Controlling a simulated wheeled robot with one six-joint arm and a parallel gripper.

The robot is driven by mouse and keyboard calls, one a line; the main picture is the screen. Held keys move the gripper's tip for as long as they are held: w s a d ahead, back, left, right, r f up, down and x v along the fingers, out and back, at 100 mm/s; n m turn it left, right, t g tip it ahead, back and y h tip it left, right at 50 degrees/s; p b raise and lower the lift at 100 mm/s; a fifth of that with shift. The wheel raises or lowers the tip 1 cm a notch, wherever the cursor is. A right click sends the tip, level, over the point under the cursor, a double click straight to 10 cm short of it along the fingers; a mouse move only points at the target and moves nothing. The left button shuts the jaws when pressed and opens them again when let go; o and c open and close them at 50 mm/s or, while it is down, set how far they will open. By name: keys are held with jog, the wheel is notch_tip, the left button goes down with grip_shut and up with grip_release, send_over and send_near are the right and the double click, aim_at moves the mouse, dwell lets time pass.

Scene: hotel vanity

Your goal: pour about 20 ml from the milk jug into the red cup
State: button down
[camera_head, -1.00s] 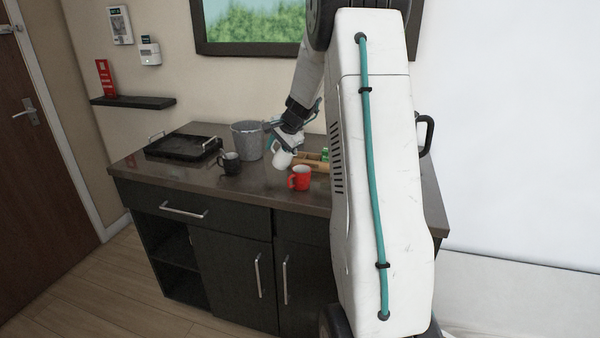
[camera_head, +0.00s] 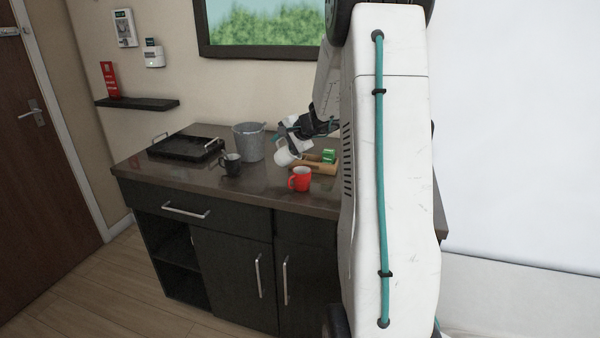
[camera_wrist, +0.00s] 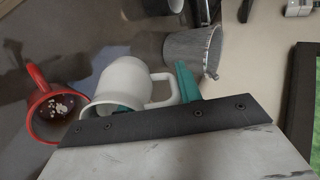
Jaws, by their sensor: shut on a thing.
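The white milk jug (camera_head: 285,157) is held above the vanity top, tilted, just behind and to the left of the red cup in the head view. It also shows in the wrist view (camera_wrist: 124,78), with its handle towards my gripper and its mouth near the red cup. My gripper (camera_head: 291,146) is shut on the jug; its teal fingers show in the wrist view (camera_wrist: 186,82). The red cup (camera_head: 299,180) stands upright on the counter. In the wrist view the red cup (camera_wrist: 36,78) holds something dark with pale specks. No milk stream is visible.
A black mug (camera_head: 231,166) and a grey bucket (camera_head: 249,143) stand left of the jug. A wooden caddy (camera_head: 322,167) with green packets is behind the red cup. A black tray (camera_head: 187,147) lies at the far left. The front left counter is clear.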

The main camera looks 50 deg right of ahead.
jog(key=shift+s+d+r+t, duration=0.1)
jog(key=shift+s+r+t, duration=0.05)
jog(key=shift+r+t, duration=0.25)
dwell(0.3)
jog(key=shift+s+f+t, duration=0.1)
jog(key=shift+f+t, duration=0.05)
jog(key=shift+t, duration=0.35)
jog(key=shift+w, duration=0.4)
dwell(0.9)
jog(key=shift+s+f+t, duration=0.1)
jog(key=shift+t, duration=0.3)
dwell(0.3)
jog(key=shift+s+r+t+p, duration=0.15)
jog(key=shift+r+t+p, duration=0.05)
jog(key=shift+t+p, duration=0.2)
dwell(0.9)
